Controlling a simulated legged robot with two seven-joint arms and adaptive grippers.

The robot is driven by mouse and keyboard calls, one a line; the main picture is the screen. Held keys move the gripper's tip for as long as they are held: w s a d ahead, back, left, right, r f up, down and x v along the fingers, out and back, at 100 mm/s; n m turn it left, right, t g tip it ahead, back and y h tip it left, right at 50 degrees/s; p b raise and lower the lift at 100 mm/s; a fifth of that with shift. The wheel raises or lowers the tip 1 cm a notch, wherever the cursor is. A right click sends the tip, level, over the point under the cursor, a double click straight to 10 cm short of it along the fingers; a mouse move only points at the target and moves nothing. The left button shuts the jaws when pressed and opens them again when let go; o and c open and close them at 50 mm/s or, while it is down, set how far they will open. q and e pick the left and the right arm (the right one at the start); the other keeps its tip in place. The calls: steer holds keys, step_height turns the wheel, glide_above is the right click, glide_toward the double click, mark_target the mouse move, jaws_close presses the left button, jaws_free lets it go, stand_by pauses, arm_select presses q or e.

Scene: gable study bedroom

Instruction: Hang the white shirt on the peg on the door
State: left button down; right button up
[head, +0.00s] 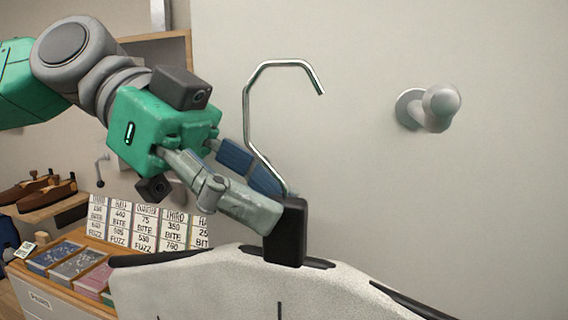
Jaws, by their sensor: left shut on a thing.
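The white shirt (230,285) hangs on a dark hanger with a black neck block (287,232) and a bent metal hook (247,110). It fills the bottom middle of the head view, and its lower part is out of frame. My left gripper (268,205) comes in from the left and is shut on the hanger at its neck, just under the hook. The round grey peg (441,107) sticks out of the pale door (370,190) at the upper right. The hook is to the left of the peg and apart from it. My right gripper is not in view.
At the left, a wooden cabinet (70,295) holds coloured booklets and a row of printed cards (150,222). Brown shoes (45,190) sit on a shelf behind. The door surface around the peg is clear.

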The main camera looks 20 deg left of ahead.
arm_select(q)
steer(key=shift+w+r, duration=0.15)
steer(key=shift+w, duration=0.1)
steer(key=shift+s+d, duration=0.2)
steer(key=shift+d, duration=0.65)
steer(key=shift+w+d+b, duration=0.15)
steer(key=shift+d+b, duration=0.2)
steer(key=shift+d, duration=0.65)
steer(key=shift+d+b, duration=0.55)
steer(key=shift+d, duration=2.05)
steer(key=shift+f+b, duration=0.5)
steer(key=shift+f, duration=0.4)
steer(key=shift+a, duration=0.1)
